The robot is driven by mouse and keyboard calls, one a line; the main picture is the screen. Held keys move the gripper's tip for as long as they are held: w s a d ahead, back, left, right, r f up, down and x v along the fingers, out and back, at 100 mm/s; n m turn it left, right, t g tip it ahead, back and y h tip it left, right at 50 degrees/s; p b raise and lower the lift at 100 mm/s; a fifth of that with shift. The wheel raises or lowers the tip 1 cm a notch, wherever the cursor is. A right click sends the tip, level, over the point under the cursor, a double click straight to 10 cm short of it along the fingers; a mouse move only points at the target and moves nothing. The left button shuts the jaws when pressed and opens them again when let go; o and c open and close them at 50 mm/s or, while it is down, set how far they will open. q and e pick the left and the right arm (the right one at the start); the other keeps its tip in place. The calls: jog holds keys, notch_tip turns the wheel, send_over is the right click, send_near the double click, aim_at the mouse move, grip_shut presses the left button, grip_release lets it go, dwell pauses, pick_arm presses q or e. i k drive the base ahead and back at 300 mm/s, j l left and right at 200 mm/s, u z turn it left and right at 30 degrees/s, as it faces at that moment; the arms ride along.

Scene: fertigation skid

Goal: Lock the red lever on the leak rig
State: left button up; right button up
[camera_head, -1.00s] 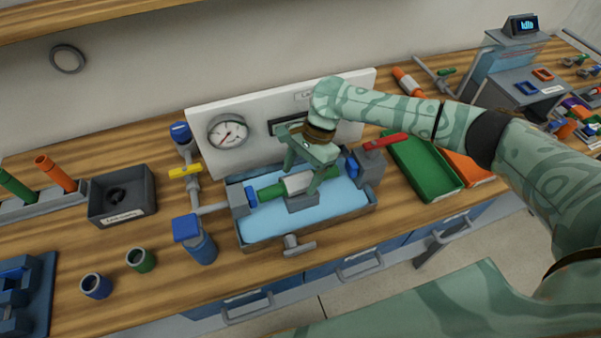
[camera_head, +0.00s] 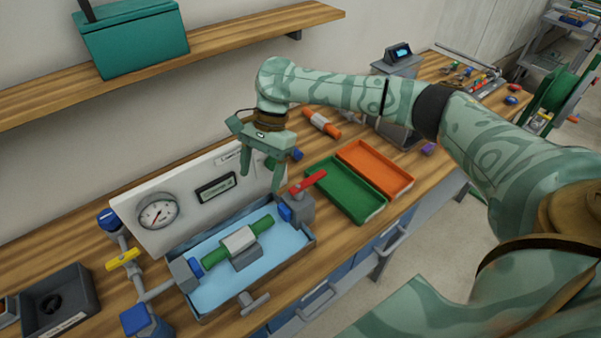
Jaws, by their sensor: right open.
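The leak rig has a white back panel with a round gauge (camera_head: 158,211) and a small dark display (camera_head: 216,189). Its grey-walled tray (camera_head: 207,314) has a light blue floor. A green cylinder with a pale middle band (camera_head: 238,240) lies in a grey cradle between two blue end pieces. The red lever (camera_head: 308,182) sits on the grey block (camera_head: 300,207) at the tray's right end, pointing up and to the right. My right gripper (camera_head: 259,181) is open and empty, fingers pointing down, above and left of the lever and apart from it. My left gripper is not in view.
A yellow-handled valve (camera_head: 123,258) and a blue-capped part (camera_head: 137,318) stand left of the tray. Green (camera_head: 341,194) and orange (camera_head: 376,168) bins lie to the right. A wooden shelf (camera_head: 230,49) with a teal box (camera_head: 132,38) is above.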

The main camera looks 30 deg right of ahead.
aim_at(308, 186)
jog(key=z, duration=1.1)
